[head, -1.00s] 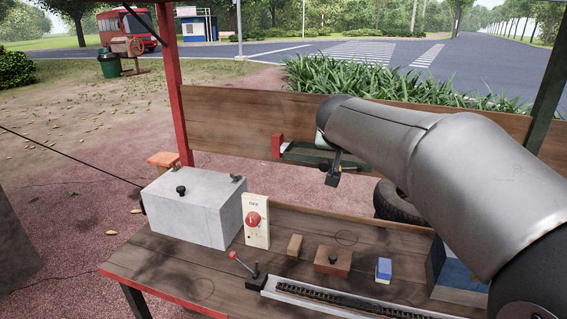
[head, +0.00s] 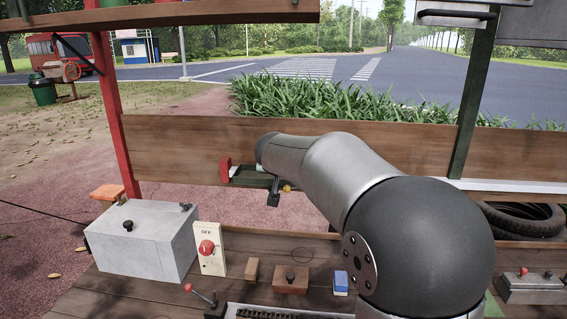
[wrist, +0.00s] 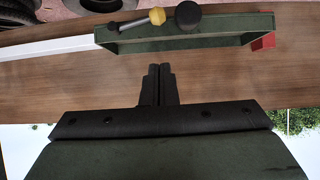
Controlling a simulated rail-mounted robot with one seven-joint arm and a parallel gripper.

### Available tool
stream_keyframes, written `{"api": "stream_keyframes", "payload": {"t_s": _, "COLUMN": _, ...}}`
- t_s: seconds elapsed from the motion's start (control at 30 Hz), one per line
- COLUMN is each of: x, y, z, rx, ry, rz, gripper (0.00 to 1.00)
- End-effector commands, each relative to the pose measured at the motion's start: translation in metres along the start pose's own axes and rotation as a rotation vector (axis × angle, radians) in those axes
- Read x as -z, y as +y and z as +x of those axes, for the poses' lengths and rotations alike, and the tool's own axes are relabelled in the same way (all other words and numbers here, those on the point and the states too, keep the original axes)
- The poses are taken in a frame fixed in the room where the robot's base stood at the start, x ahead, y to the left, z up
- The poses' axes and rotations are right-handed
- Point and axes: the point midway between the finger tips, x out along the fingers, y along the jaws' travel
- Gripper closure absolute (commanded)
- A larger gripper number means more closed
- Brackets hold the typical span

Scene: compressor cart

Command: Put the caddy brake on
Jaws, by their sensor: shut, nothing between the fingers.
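The caddy (head: 246,175) appears to be the dark green open tray with a red end, at the lower edge of the back board. In the wrist view, which is upside down, the tray (wrist: 225,24) lies near the top. In the head view a dark lever-like piece (head: 273,198) hangs at the tray's front. My gripper (wrist: 158,70) is shut and empty, apart from tray and knob. My arm hides it in the head view. The brake's setting cannot be told.
The bench holds a grey box (head: 140,240), a switch plate (head: 210,250), small blocks and a red-knobbed lever (head: 200,294). The back board (head: 360,145) stands behind. A white rail (head: 510,186) is to the right, with tyres (head: 525,220) below. An overhead shelf (head: 200,14) crosses the top.

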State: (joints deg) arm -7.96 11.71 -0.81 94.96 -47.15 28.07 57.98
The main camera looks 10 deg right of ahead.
Motion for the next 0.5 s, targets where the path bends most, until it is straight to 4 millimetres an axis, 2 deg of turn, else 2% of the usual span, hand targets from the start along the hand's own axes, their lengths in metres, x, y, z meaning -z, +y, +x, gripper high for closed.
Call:
{"api": "stream_keyframes", "payload": {"t_s": 0.1, "x": 0.001, "y": 0.001, "z": 0.025, "rx": -0.003, "ry": -0.003, "rz": -0.001, "gripper": 1.00}}
{"api": "stream_keyframes", "payload": {"t_s": 0.2, "x": -0.014, "y": 0.000, "z": 0.036, "rx": 0.000, "ry": -0.003, "rz": -0.003, "gripper": 1.00}}
{"api": "stream_keyframes", "payload": {"t_s": 0.5, "x": -0.028, "y": 0.000, "z": 0.051, "rx": -0.001, "ry": -0.001, "rz": 0.000, "gripper": 1.00}}
